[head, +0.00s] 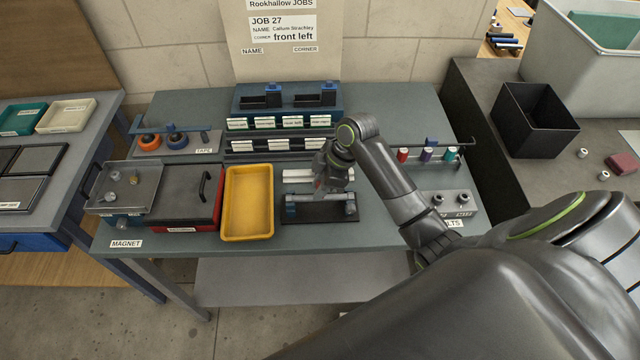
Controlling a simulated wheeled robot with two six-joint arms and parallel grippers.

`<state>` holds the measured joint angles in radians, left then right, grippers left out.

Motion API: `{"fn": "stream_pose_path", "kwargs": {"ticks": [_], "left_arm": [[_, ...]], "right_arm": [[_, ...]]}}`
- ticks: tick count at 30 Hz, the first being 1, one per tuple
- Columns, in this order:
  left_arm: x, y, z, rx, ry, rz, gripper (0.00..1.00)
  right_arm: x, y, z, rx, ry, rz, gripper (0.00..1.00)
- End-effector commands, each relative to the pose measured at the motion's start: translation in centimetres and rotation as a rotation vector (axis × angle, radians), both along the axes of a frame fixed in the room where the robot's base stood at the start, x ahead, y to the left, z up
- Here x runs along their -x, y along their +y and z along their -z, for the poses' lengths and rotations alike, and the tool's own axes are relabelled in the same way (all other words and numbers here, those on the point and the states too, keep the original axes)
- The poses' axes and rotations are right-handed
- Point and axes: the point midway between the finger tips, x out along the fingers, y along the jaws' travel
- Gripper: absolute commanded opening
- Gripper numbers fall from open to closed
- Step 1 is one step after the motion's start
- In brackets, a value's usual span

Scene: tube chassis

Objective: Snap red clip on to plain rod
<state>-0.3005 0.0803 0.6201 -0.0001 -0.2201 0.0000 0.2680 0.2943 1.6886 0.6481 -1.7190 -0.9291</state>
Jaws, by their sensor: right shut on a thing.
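My right gripper (328,181) comes in from the right and points down over the back of a small fixture in the middle of the bench. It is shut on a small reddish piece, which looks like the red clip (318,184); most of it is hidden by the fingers. Just in front and below is a grey rod (318,198) lying level between end supports on a dark base (320,219). I cannot tell whether the clip touches the rod. My left gripper is not in view.
A yellow tray (232,236) and a red-sided box with a dark lid (187,197) stand left of the fixture. A pale bar (300,176) lies behind it. A labelled rack (285,122) is further back; a spool rail (428,155) and a grey block (449,202) are right.

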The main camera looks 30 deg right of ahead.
Motion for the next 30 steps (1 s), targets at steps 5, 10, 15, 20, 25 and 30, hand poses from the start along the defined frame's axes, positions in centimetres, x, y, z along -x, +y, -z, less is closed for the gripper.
{"fn": "stream_pose_path", "kwargs": {"ticks": [5, 10, 15, 20, 25, 30], "left_arm": [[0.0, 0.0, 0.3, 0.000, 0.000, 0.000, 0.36], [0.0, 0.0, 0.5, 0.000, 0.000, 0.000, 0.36], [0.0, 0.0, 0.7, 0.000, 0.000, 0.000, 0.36], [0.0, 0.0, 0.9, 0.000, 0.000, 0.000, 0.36], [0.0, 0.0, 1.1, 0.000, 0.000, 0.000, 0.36], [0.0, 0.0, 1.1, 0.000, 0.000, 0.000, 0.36]], "right_arm": [[0.0, 0.0, 0.6, -0.001, 0.001, 0.001, 0.05], [0.0, 0.0, 1.2, 0.000, 0.002, 0.001, 0.05], [0.0, 0.0, 1.7, 0.000, 0.001, 0.000, 0.05], [0.0, 0.0, 2.1, 0.000, 0.000, 0.000, 0.05], [0.0, 0.0, 2.6, 0.000, 0.000, 0.000, 0.05], [0.0, 0.0, 2.6, 0.001, 0.000, 0.000, 0.05]]}}
